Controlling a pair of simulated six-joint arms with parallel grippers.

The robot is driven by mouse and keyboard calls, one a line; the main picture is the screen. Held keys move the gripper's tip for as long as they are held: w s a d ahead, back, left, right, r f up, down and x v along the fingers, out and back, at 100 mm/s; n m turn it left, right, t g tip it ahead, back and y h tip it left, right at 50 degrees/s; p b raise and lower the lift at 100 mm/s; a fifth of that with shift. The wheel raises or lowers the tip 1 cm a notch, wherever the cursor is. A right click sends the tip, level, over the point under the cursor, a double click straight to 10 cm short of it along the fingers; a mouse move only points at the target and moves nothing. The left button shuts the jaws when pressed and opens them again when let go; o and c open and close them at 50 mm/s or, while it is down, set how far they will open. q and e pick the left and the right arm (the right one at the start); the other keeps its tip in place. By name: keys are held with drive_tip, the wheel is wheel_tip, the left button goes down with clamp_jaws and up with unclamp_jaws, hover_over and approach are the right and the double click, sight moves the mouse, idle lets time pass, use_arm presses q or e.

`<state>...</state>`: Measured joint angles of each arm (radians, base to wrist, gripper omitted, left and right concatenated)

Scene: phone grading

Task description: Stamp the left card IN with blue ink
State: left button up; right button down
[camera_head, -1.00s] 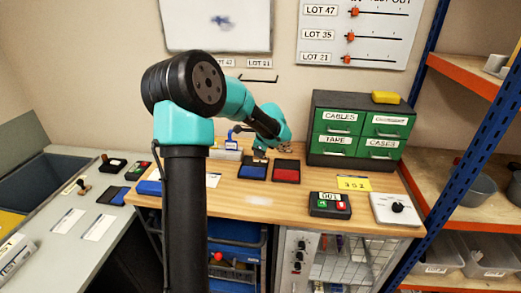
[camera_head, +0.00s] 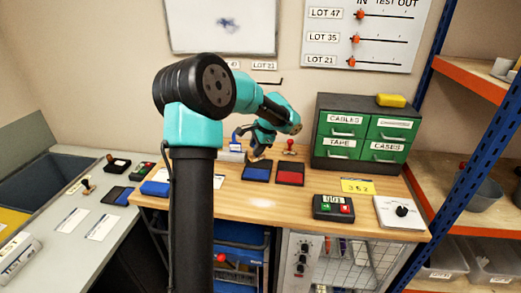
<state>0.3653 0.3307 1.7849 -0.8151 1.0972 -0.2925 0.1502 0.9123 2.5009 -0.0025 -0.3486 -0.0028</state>
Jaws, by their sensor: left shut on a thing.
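A blue ink pad (camera_head: 256,174) lies open on the wooden bench, with a red ink pad (camera_head: 290,177) to its right. My left gripper (camera_head: 256,156) is just behind and above the back edge of the blue pad. It is shut on a small stamp, which is mostly hidden by the gripper and hard to make out. A red-handled stamp (camera_head: 290,147) stands behind the red pad. A white card (camera_head: 219,182) on the bench is mostly hidden behind my left arm. Two white cards (camera_head: 73,219) (camera_head: 102,227) lie on the grey side table. My right gripper is not in view.
A green drawer cabinet (camera_head: 358,140) stands at the back right. A yellow note (camera_head: 357,187), a button box (camera_head: 333,207) and a white dial box (camera_head: 402,212) lie along the right front. More stamps and a dark pad (camera_head: 117,196) are on the side table.

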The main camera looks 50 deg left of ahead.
sight(256, 160)
use_arm(q)
drive_tip(key=shift+s+d+r+n, duration=0.1)
drive_tip(key=shift+s+r+n, duration=0.1)
drive_tip(key=shift+n, duration=0.2)
drive_tip(key=shift+f, duration=0.2)
drive_tip(key=shift+f, duration=2.85)
drive_tip(key=shift+f, duration=0.55)
drive_tip(key=shift+r, duration=0.15)
drive_tip(key=shift+r, duration=3.4)
